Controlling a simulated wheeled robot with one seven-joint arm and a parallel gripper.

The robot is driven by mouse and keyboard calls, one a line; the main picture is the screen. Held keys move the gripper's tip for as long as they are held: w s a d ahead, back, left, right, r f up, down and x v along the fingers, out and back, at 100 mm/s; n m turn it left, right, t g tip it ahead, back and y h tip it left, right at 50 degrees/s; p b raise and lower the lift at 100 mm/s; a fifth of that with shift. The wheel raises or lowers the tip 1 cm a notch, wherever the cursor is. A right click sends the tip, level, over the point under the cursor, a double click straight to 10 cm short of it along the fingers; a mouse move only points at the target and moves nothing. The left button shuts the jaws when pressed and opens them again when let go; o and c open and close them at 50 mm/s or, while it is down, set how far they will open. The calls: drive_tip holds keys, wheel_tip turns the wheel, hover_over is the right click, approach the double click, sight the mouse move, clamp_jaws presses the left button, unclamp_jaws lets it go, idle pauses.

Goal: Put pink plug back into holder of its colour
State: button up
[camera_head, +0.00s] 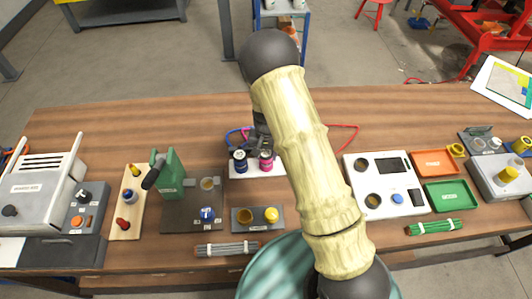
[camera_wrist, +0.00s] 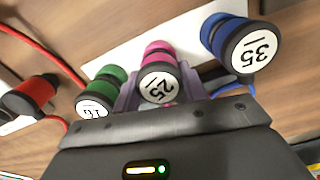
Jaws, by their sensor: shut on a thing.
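The pink plug (camera_wrist: 158,72) has a round white end marked 25. In the wrist view it sits between the two fingers of my gripper (camera_wrist: 157,92), which is shut on it. A green plug (camera_wrist: 98,92) marked 16 is to its left and a blue plug (camera_wrist: 240,45) marked 35 to its right. In the head view the pink plug (camera_head: 266,161) and the blue plug (camera_head: 240,161) are side by side at a white panel (camera_head: 245,172). My arm covers the panel's right part. I cannot tell whether the pink plug is seated in a holder.
A red plug (camera_wrist: 32,94) with a red cable is at the far left of the wrist view. On the wooden bench, a green press (camera_head: 170,172) stands left of the panel and a white device (camera_head: 385,185) right.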

drive_tip(key=o, duration=1.3)
drive_tip(key=shift+c, duration=0.2)
wheel_tip(320, 180, up, 17)
drive_tip(key=b, duration=0.2)
drive_tip(key=shift+w+r, duration=0.15)
drive_tip(key=shift+w, duration=0.05)
drive_tip(key=shift+d, duration=0.1)
drive_tip(key=s+d+r+n+t, duration=0.1)
drive_tip(key=s+d, duration=0.4)
drive_tip(key=s, duration=0.4)
drive_tip(key=s+d+r+n+t, duration=0.1)
drive_tip(key=s+d, duration=0.4)
drive_tip(key=s, duration=0.3)
drive_tip(key=shift+s+d+r+t, duration=0.15)
drive_tip(key=shift+s+r+t, duration=0.25)
